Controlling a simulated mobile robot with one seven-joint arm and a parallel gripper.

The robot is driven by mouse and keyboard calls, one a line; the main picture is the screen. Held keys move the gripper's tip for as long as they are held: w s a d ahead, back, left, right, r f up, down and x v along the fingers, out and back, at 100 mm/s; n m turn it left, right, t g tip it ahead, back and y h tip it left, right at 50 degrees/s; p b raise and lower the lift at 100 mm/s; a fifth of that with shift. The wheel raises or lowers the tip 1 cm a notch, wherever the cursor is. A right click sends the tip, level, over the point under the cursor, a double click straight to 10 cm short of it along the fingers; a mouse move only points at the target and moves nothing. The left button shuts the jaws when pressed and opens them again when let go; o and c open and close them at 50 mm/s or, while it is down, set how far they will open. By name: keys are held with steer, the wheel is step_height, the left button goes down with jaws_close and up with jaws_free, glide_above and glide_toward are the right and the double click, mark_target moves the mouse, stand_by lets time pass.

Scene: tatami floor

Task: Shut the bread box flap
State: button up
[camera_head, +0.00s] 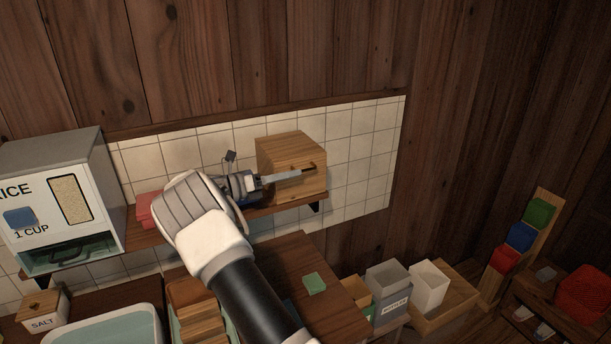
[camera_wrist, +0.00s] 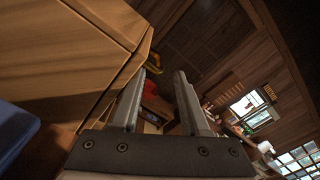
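The bread box (camera_head: 291,152) is a light wooden box on the wall shelf. Its front panel with a dark handle (camera_head: 310,168) faces my gripper and looks upright, flush or nearly flush with the box. In the wrist view the bread box (camera_wrist: 60,45) fills the upper left, with a thin dark seam along its front panel (camera_wrist: 130,70). My gripper (camera_head: 300,173) is in front of the box, its fingers lying across the front near the handle. In the wrist view my gripper (camera_wrist: 160,75) has its fingers apart with nothing clearly between them. Whether a finger touches the panel cannot be told.
The shelf (camera_head: 145,238) also holds a rice dispenser (camera_head: 60,195) at the left and a red item (camera_head: 146,209) behind my arm. The wall right of the bread box is clear.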

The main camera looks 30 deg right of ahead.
steer(key=a+b, duration=0.1)
steer(key=a, duration=1.1)
steer(key=shift+w+a+b, duration=0.15)
steer(key=shift+w+b, duration=0.2)
steer(key=shift+w, duration=0.1)
steer(key=s+d+r+m+y, duration=0.25)
steer(key=s+m+y, duration=0.25)
steer(key=s, duration=0.3)
steer(key=s+d+r+m+y, duration=0.2)
steer(key=s+r+m+y, duration=0.25)
steer(key=s, duration=0.35)
steer(key=s+a+f+m+t+y, duration=0.1)
steer(key=s+a+m+t+y, duration=0.2)
steer(key=s+m, duration=0.4)
steer(key=s+a+m+t+y, duration=0.3)
steer(key=s+a+m+y, duration=0.2)
steer(key=s, duration=1)
steer(key=a+m, duration=0.2)
steer(key=a, duration=0.1)
steer(key=shift+s+a+f+m+t+b, duration=0.3)
steer(key=shift+f+m+t+b, duration=0.05)
steer(key=shift+f+t, duration=0.05)
steer(key=shift+a+y, duration=0.15)
steer(key=shift+y, duration=0.1)
